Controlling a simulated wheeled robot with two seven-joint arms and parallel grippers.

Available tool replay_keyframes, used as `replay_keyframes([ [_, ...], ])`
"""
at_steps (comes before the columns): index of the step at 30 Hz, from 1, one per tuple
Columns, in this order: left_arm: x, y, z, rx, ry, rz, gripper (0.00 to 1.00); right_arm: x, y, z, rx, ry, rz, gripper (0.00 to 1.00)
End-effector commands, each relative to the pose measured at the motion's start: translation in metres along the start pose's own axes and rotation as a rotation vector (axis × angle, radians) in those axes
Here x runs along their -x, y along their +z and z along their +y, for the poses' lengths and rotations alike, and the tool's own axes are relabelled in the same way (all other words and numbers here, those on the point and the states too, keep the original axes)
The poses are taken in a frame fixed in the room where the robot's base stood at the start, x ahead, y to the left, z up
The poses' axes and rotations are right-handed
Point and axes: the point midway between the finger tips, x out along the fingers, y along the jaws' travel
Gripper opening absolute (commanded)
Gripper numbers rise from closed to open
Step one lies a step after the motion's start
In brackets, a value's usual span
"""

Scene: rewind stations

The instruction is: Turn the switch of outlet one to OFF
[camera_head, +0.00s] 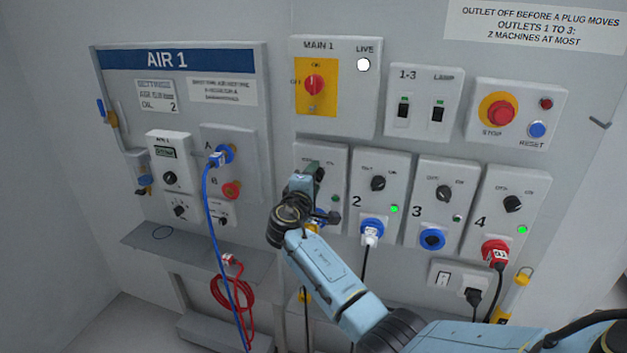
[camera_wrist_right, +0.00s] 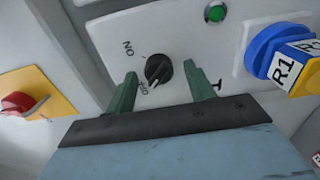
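The switch of outlet one is a black round knob (camera_wrist_right: 158,68) on a light grey panel (camera_head: 332,163). In the right wrist view its white pointer mark points toward the OFF lettering. Its green lamp (camera_wrist_right: 215,13) looks dark, and it also shows dim in the head view. My right gripper (camera_wrist_right: 160,79) is open, with one green finger on each side of the knob and a visible gap to it. In the head view my right gripper (camera_head: 306,174) covers the knob and most of that panel. My left gripper is not in view.
A blue socket with a plug labelled R1 (camera_wrist_right: 290,68) is beside the knob. Outlet two (camera_head: 378,182), outlet three (camera_head: 444,192) and outlet four (camera_head: 513,203) stand to the right. The MAIN 1 switch (camera_head: 314,84) is above. A blue hose (camera_head: 209,200) hangs at left.

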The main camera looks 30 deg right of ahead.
Motion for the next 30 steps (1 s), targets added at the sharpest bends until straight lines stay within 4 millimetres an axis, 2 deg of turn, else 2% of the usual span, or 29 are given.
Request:
replay_keyframes([
  [5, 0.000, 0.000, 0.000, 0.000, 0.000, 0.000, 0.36, 0.001, 0.000, 0.001, -0.002, 0.001, 0.001, 0.54],
  [10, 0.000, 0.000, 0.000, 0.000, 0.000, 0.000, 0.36, 0.015, -0.001, 0.000, -0.001, 0.000, 0.003, 0.54],
  [21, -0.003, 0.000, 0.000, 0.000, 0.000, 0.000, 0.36, 0.096, 0.000, -0.001, -0.002, -0.002, 0.002, 0.54],
  [24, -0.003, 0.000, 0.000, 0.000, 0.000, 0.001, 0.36, 0.113, 0.000, -0.001, -0.003, -0.002, 0.002, 0.54],
  [30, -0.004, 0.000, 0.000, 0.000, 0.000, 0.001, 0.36, 0.132, 0.000, 0.000, -0.001, -0.001, 0.001, 0.54],
])
